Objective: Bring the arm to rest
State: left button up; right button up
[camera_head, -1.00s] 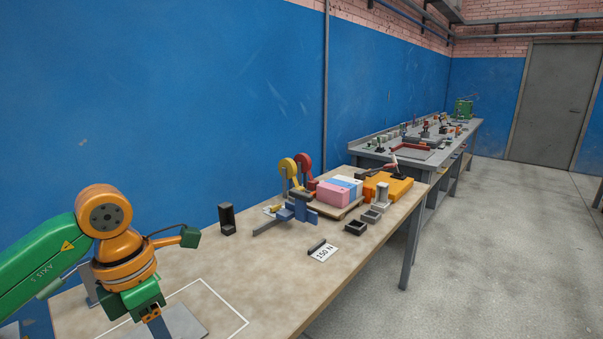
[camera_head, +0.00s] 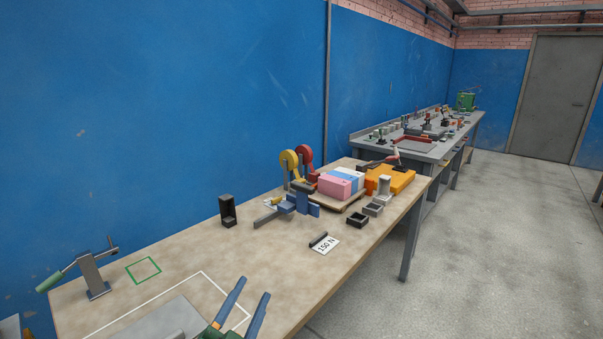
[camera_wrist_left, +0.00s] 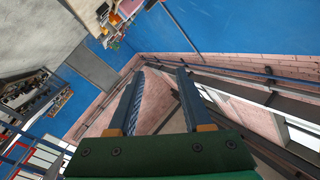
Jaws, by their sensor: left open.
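My left gripper (camera_head: 246,305) shows at the bottom of the head view, its two blue fingers apart with nothing between them. It appears over the front part of the wooden table (camera_head: 190,255), near a grey plate (camera_head: 165,322) inside a white outline. In the left wrist view my left gripper (camera_wrist_left: 158,102) also has its fingers spread and empty, pointing toward the brick upper wall and pipes. My right gripper is not in view.
A clamp-like tool with a green handle (camera_head: 50,281) stands at the table's left, beside a green outline (camera_head: 143,271). A black holder (camera_head: 228,211), tape rolls (camera_head: 289,163), pink block (camera_head: 335,185) and orange case (camera_head: 391,180) stand farther back.

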pick_arm(q)
jog(key=s+a+f+n+g+y, duration=0.25)
jog(key=s+f+g, duration=0.2)
jog(key=f, duration=0.45)
jog(key=s+a+f+n+g+y, duration=0.2)
jog(key=s+a+f+n+g, duration=0.25)
jog(key=f, duration=0.35)
jog(key=s+f+n+g, duration=0.1)
jog(key=s+f+g, duration=0.6)
jog(key=s, duration=0.8)
notch_tip(320, 180, down, 19)
jog(key=s+b, duration=0.2)
jog(key=s+a+f+g, duration=0.1)
jog(key=s+a+f, duration=0.2)
jog(key=s+f, duration=0.7)
jog(key=shift+s+f+m+b, duration=0.3)
jog(key=shift+s+f+b, duration=0.1)
jog(key=shift+s, duration=0.3)
